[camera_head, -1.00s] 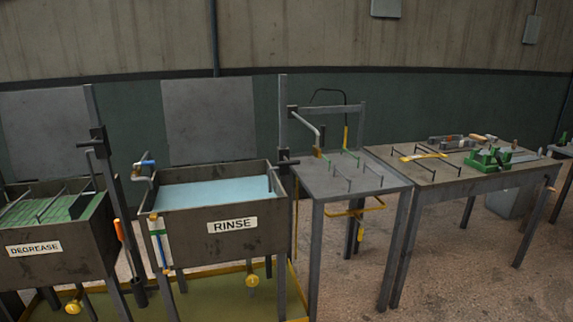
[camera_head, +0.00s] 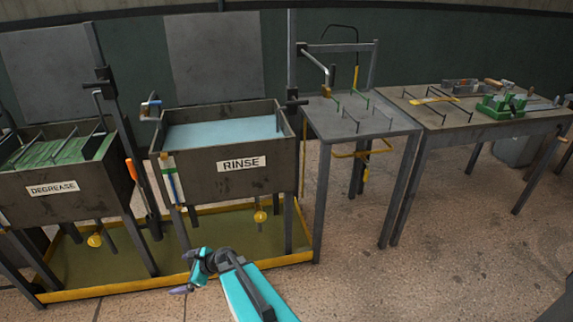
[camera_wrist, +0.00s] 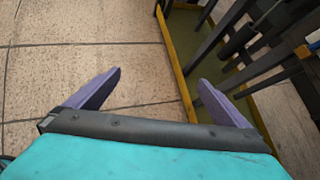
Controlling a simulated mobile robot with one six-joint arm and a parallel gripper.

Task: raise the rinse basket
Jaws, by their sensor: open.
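The rinse tank (camera_head: 222,188) is a dark box labelled RINSE with pale blue liquid (camera_head: 222,132) inside. No basket shows above the liquid, so I cannot tell how it lies below the surface. A grey post (camera_head: 292,55) stands at the tank's right rear, with a dark sliding block and handle (camera_head: 293,101) at about rim height. A bent grey arm (camera_head: 316,62) reaches from the post over the side table. My gripper (camera_head: 184,272) is low in front of the tank, apart from it. In the wrist view its purple fingers (camera_wrist: 158,90) are spread with nothing between them.
The degrease tank (camera_head: 58,188) with a green rack stands at left, beside another post with a block (camera_head: 99,82). A yellow-edged drip tray (camera_head: 130,283) lies under both tanks. The grey side table (camera_head: 385,125) and workbench (camera_head: 450,120) stand right. Floor in front is clear.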

